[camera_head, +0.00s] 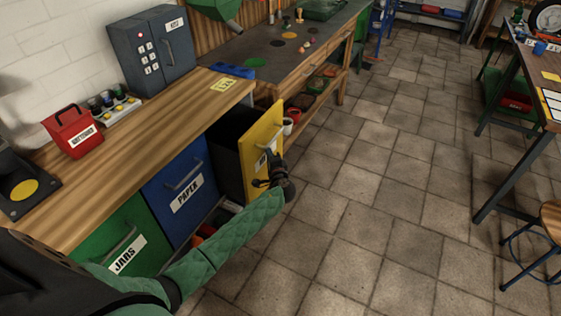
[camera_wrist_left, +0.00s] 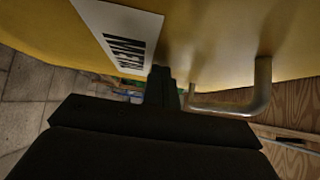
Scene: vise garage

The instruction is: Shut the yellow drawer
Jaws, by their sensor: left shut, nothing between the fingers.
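The yellow drawer (camera_head: 262,139) stands pulled out from the workbench, to the right of the blue drawer, with its dark inside showing behind the front. My left gripper (camera_head: 262,183) is at the lower part of the yellow front, its arm coming in from the left. In the left wrist view, the yellow front (camera_wrist_left: 210,30) fills the top, with a white label and a metal handle (camera_wrist_left: 250,102). The shut left fingers (camera_wrist_left: 160,80) are close to the front, beside the handle and not around it. I cannot tell whether they touch it. My right gripper is not in view.
The green drawer (camera_head: 115,235) and blue drawer (camera_head: 172,195) are to the left in the same bench. A red box (camera_head: 72,131) and grey key cabinet (camera_head: 152,50) stand on the wooden top. The tiled floor to the right is clear up to a table and stool (camera_head: 549,222).

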